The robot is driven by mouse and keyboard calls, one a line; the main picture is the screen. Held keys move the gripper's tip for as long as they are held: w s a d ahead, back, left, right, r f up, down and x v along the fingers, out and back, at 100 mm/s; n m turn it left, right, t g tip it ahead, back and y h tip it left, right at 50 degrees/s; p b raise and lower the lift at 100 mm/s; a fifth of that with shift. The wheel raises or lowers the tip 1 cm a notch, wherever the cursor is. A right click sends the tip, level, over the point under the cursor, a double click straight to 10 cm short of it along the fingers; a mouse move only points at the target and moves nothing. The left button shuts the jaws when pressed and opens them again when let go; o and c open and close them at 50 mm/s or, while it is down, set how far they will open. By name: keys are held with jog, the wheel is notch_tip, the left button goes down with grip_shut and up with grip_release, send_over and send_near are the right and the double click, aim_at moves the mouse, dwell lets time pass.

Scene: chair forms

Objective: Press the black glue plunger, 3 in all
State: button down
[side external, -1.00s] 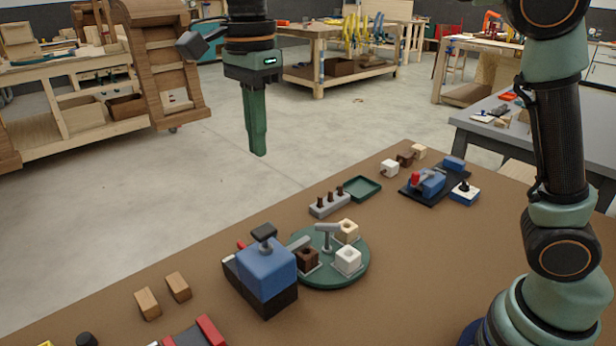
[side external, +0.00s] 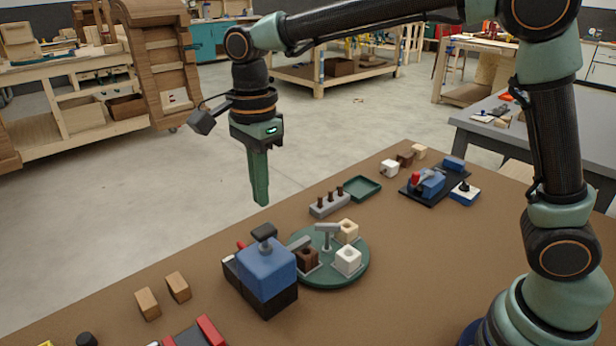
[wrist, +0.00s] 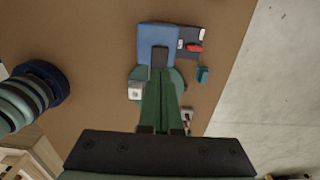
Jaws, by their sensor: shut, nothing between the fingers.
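The black glue plunger (side external: 263,232) stands up from the top of a blue block on a black base (side external: 267,277), near the front middle of the table. My gripper (side external: 262,203) is shut and empty, pointing down in the air above the plunger, with a gap between them. In the wrist view my gripper's green fingers (wrist: 160,80) reach over the plunger (wrist: 159,57), which shows as a dark shape on the blue block (wrist: 157,38). The fingers hide part of the green round plate behind it.
A green turntable (side external: 328,277) with brown, tan and white blocks stands right beside the blue block. A grey holder with dark pegs (side external: 329,204) and a green tray (side external: 362,188) lie behind. Two wooden blocks (side external: 163,295) lie at left. Bare table lies at the front right.

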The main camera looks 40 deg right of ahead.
aim_at(264, 230)
jog(key=shift+f, duration=2.6)
jog(key=shift+f, duration=0.1)
jog(key=shift+f, duration=1.05)
notch_tip(264, 230, up, 14)
jog(key=shift+r, duration=0.25)
dwell(0.6)
